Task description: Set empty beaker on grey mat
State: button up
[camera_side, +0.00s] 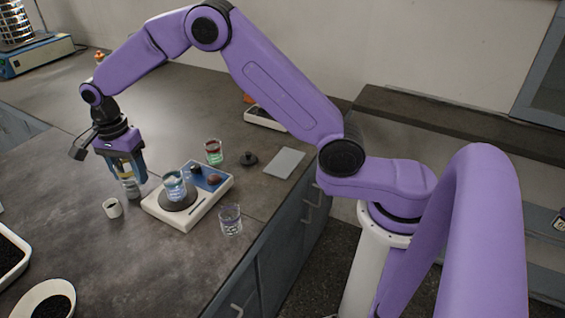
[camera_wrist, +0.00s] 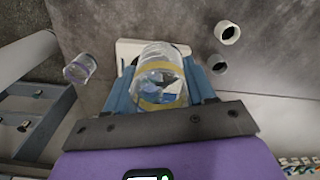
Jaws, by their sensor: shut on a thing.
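My gripper (camera_side: 130,172) is shut on a clear beaker with yellow bands (camera_wrist: 160,78), left of the white balance in the side view. In the wrist view the beaker sits between my two blue fingers. Bluish and white patches show through its glass; I cannot tell if these are contents or reflections. The grey mat (camera_side: 284,162), a flat light-grey rectangle, lies bare near the bench edge, well to the right of my gripper.
The white balance (camera_side: 206,204) carries a beaker with blue-green contents (camera_side: 174,186). A red-banded beaker (camera_side: 213,152) and a black knobbed piece (camera_side: 249,158) stand behind it. A clear beaker (camera_side: 230,219) stands in front. A small white cup (camera_side: 112,208) is beside my gripper.

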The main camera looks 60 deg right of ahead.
jog(key=r, duration=0.3)
jog(key=shift+d, duration=0.3)
jog(key=s+d+r+m, duration=0.1)
jog(key=s+d+m, duration=0.2)
jog(key=d, duration=0.8)
jog(key=s+d+m, duration=0.4)
jog(key=s+d, duration=0.1)
jog(key=d, duration=0.7)
jog(key=shift+s+d+r, duration=0.2)
jog(key=shift+s+r, duration=0.1)
jog(key=shift+r, duration=0.05)
jog(key=s+d+m, duration=0.1)
jog(key=s+d, duration=0.1)
jog(key=s+d+m, duration=0.1)
jog(key=s+d, duration=0.1)
jog(key=s, duration=0.1)
jog(key=shift+s+d, duration=0.15)
jog(key=shift+d, duration=0.1)
jog(key=s+d+f+m, duration=0.1)
jog(key=s+d+m, duration=0.15)
jog(key=s, duration=0.55)
jog(key=s+d+f+m, duration=0.1)
jog(key=s+m, duration=0.3)
jog(key=s, duration=0.5)
send_over(281, 167)
notch_tip(281, 167, down, 14)
jog(key=shift+f, duration=0.25)
jog(key=shift+w+f, duration=0.1)
jog(key=shift+f, duration=1.6)
